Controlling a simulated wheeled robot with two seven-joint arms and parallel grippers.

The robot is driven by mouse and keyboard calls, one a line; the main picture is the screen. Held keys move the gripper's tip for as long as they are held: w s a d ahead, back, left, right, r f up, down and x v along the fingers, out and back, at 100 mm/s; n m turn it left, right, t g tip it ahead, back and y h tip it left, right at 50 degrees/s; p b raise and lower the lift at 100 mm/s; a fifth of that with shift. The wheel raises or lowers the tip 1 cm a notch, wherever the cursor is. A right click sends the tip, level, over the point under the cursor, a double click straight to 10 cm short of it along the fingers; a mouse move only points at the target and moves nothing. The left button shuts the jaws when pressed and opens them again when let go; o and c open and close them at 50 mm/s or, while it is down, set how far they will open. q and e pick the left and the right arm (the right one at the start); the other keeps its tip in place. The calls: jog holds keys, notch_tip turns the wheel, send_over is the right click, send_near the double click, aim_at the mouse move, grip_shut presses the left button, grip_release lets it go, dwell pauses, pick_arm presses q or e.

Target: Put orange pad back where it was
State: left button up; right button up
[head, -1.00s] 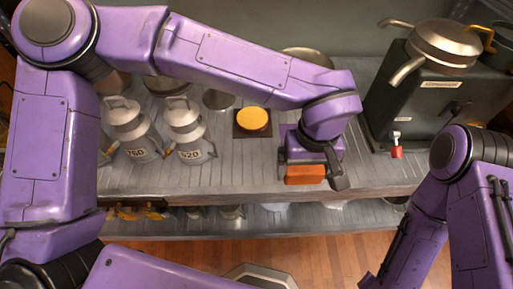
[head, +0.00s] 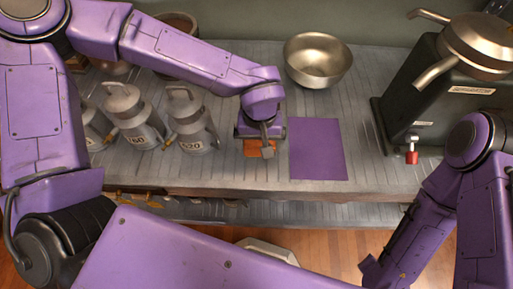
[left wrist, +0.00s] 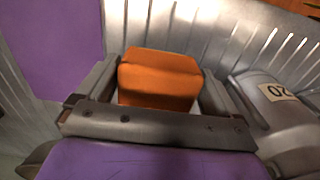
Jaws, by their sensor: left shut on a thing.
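The orange pad (head: 258,149), a small block, is in my left gripper (head: 260,146), low over the grey slatted counter. In the left wrist view the orange pad (left wrist: 160,80) sits between both fingers of my left gripper (left wrist: 162,98), which is shut on it. Whether the pad touches the counter I cannot tell. A flat purple mat (head: 318,150) lies just right of this gripper; the mat also shows in the left wrist view (left wrist: 50,40) at upper left. My right arm is at the right; its gripper is not in view.
Grey metal canisters (head: 192,125) stand close to the left of my left gripper; one (left wrist: 278,105) is near it in the wrist view. A metal bowl (head: 318,60) stands behind the mat. A dark dispenser (head: 425,95) with a red-handled tap stands at right.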

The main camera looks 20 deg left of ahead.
aim_at(257, 150)
pick_arm(q)
jog(key=f, duration=0.2)
jog(key=a+f, duration=0.1)
jog(key=shift+f+b, duration=0.3)
jog(key=shift+f, duration=0.3)
jog(key=shift+d+r, duration=0.1)
jog(key=o, duration=0.6)
jog(key=shift+c, duration=0.2)
jog(key=shift+w, duration=0.1)
notch_tip(257, 150, up, 12)
jog(key=shift+r+p, duration=0.1)
jog(key=shift+p, duration=0.9)
